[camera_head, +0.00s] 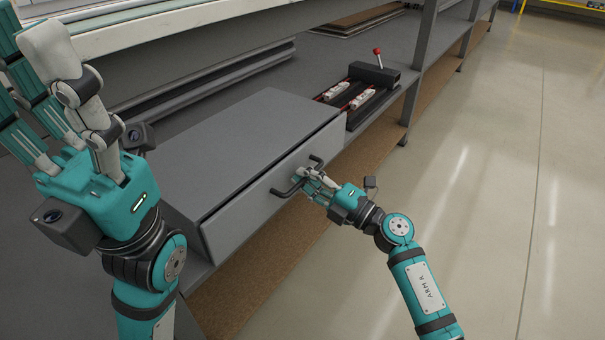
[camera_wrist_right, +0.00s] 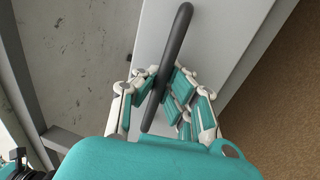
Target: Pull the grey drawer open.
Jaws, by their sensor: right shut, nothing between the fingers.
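The grey drawer (camera_head: 270,188) sits in a grey box unit (camera_head: 235,135) on a shelf. A narrow dark gap shows between the unit's top and the drawer front; I cannot tell if it stands slightly out. Its dark bar handle (camera_head: 287,190) is on the front. My right gripper (camera_head: 312,178) is at the handle, its fingers shut and holding nothing. In the right wrist view the handle (camera_wrist_right: 178,45) crosses close by the fingers (camera_wrist_right: 165,100), which hide part of it. My left gripper (camera_head: 50,110) is open and empty, raised at the left.
A black holder with a red-knobbed lever (camera_head: 375,72) and white parts stands on the shelf beyond the unit. A grey shelf post (camera_head: 420,65) rises to its right. Brown board (camera_head: 270,255) lies below. Open pale floor (camera_head: 490,200) stretches right of the drawer front.

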